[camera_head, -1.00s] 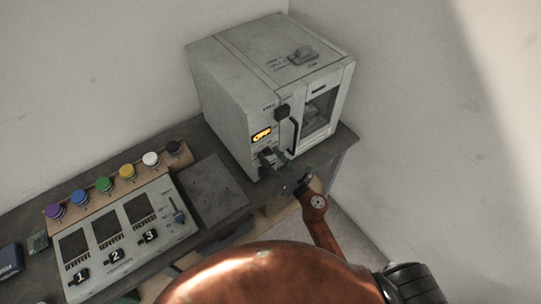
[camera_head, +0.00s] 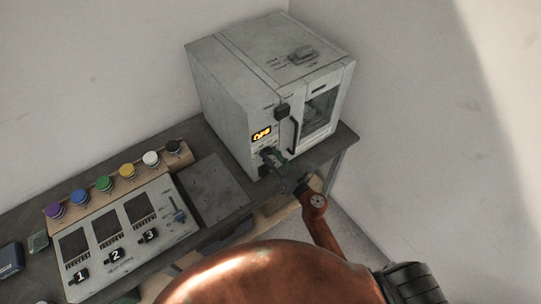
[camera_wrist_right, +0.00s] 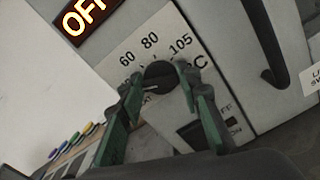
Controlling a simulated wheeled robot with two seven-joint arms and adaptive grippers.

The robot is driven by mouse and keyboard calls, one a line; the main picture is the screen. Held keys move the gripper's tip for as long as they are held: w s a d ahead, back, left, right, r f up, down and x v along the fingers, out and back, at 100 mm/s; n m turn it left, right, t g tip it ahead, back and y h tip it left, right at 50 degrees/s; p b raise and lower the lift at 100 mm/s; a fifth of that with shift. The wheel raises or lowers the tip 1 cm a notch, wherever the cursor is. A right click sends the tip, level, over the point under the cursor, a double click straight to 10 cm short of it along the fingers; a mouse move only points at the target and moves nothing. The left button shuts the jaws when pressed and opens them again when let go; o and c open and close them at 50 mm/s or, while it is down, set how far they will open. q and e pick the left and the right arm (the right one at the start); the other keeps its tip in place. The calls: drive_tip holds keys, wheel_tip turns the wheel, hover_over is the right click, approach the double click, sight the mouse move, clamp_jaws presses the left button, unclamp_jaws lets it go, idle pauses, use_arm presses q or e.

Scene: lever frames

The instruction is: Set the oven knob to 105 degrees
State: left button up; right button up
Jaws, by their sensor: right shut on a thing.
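The grey oven (camera_head: 235,85) stands at the back of the table. Its orange display (camera_head: 262,133) is lit and reads OFF in the right wrist view (camera_wrist_right: 86,14). Below the display, the dark oven knob (camera_wrist_right: 160,76) sits amid the marks 60, 80 and 105. My right gripper (camera_wrist_right: 158,84) has its green-grey fingers on both sides of the knob and is shut on it. The knob's pointer is too hidden by the fingers to read. In the head view my right gripper (camera_head: 273,158) is at the oven's lower front. My left gripper is not in view.
A black door handle (camera_wrist_right: 262,40) is right of the knob, and a dark switch (camera_wrist_right: 195,132) is below it. A control panel (camera_head: 135,225) with several numbered switches and a row of coloured buttons stands at left. A flat plate (camera_head: 212,190) lies between panel and oven.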

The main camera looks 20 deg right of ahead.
drive_tip(key=m+p, duration=0.1)
drive_tip(key=m, duration=0.2)
drive_tip(key=shift+m, duration=0.3)
drive_tip(key=m+p, duration=0.1)
drive_tip(key=m, duration=0.2)
drive_tip(key=shift+d+m, duration=0.1)
drive_tip(key=shift+m, duration=0.2)
drive_tip(key=m+p, duration=0.2)
drive_tip(key=m, duration=0.4)
drive_tip(key=shift+f, duration=0.15)
drive_tip(key=m+p, duration=0.2)
drive_tip(key=m, duration=0.2)
drive_tip(key=m+p, duration=0.2)
drive_tip(key=m, duration=0.3)
drive_tip(key=m+p, duration=0.2)
drive_tip(key=m, duration=0.2)
drive_tip(key=shift+f, duration=0.25)
drive_tip(key=shift+m, duration=0.5)
drive_tip(key=shift+f, duration=0.1)
